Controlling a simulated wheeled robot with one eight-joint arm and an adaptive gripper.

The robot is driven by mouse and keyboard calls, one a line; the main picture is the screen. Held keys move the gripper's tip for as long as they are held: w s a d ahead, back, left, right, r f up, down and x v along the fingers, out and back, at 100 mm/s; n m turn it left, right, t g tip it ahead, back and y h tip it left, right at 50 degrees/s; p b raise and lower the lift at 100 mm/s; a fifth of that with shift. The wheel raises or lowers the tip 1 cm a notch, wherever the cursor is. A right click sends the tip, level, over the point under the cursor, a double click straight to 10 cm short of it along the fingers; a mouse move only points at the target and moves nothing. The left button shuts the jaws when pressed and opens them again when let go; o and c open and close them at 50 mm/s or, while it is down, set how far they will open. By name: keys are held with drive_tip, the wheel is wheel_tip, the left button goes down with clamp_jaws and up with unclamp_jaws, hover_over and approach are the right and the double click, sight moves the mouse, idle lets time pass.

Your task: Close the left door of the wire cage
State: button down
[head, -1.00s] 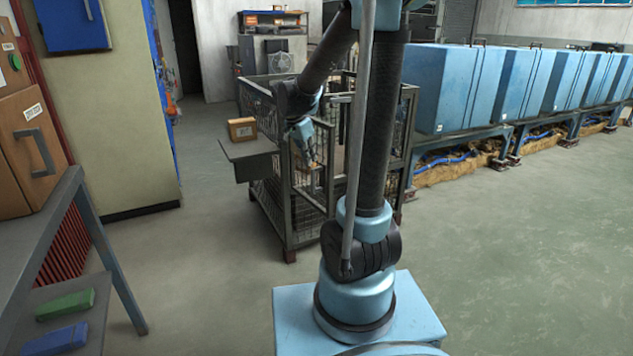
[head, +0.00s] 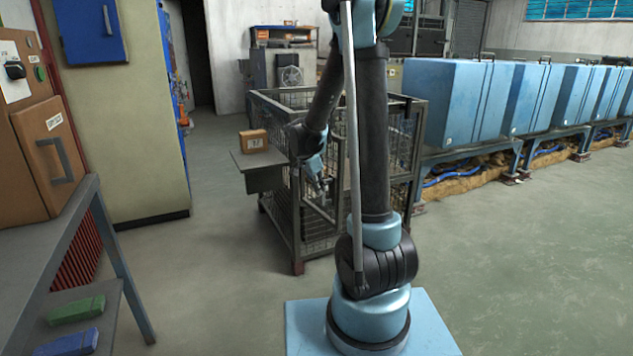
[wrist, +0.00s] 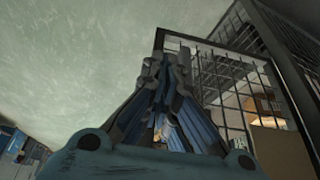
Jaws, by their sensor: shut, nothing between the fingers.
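The wire cage (head: 297,215) stands on the floor in the middle of the head view, with dark metal posts and mesh sides. My gripper (head: 324,197) is shut and empty at the cage's front, near its left front post. In the wrist view the left door (wrist: 213,75) is a framed mesh panel just right of my gripper (wrist: 160,65), standing at an angle to another mesh side. My fingers overlap the door's near edge in that view; I cannot tell whether they touch it. My arm hides part of the cage front in the head view.
A grey plate (head: 265,180) sticks out at the cage's left, with a small cardboard box (head: 254,140) on it. Blue housings (head: 460,105) line the right. A grey workbench (head: 45,235) stands at the left. Floor is clear left of the cage.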

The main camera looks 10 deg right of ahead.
drive_tip(key=shift+w+d+f, duration=0.3)
drive_tip(key=shift+w+d, duration=0.05)
drive_tip(key=shift+d, duration=0.35)
drive_tip(key=shift+w+d+f, duration=0.3)
drive_tip(key=shift+d, duration=0.45)
drive_tip(key=shift+w+d+f, duration=0.3)
drive_tip(key=shift+w+d, duration=0.05)
drive_tip(key=shift+d, duration=0.35)
